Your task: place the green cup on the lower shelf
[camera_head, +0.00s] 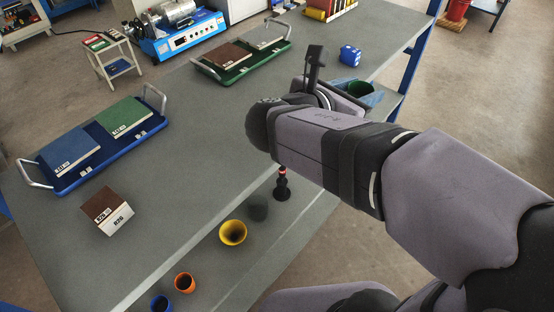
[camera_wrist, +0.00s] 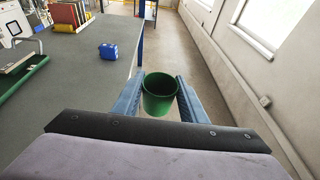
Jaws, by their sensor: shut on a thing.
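The green cup (camera_wrist: 159,98) is held upright between the two blue fingers of my gripper (camera_wrist: 159,84) in the wrist view. In the head view the cup (camera_head: 359,89) shows beyond my wrist, partly hidden by it, with my gripper (camera_head: 362,95) around it. The lower shelf (camera_head: 205,268) appears as the grey strip along the near side of the table, below its bright edge. The cup is near the far right part of this strip; its height above the shelf is hard to tell.
A yellow cup (camera_head: 233,232), an orange cup (camera_head: 185,282), a blue cup (camera_head: 161,303) and a black-and-red piece (camera_head: 282,184) stand along the strip. The tabletop (camera_head: 190,150) holds a blue tray (camera_head: 107,160), a green tray (camera_head: 243,65) and a blue cube (camera_head: 350,55). A blue post (camera_head: 412,62) rises nearby.

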